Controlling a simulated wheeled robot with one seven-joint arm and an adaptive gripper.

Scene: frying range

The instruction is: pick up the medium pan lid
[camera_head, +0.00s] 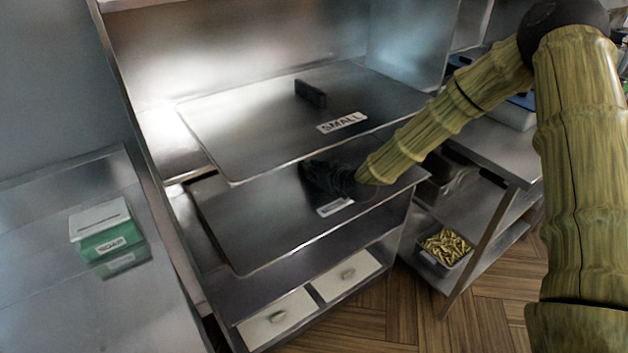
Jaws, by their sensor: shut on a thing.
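Two flat metal lids are stacked one above the other at the metal rack. The upper lid (225,115) has a dark upright handle (311,93) and a label reading SMALL. The lower lid (250,235) carries a white label (335,206) that is partly covered and too small to read; I take it as the medium pan lid. My gripper (318,178) is shut at the lower lid's handle, under the right part of the upper lid. The handle and fingertips are dark and mostly hidden. I cannot tell whether the lower lid touches its support.
The upper lid overhangs close above my gripper. White drawers (347,275) sit below. A bin of yellowish pieces (446,248) is on a shelf at right. Wooden floor shows at bottom right.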

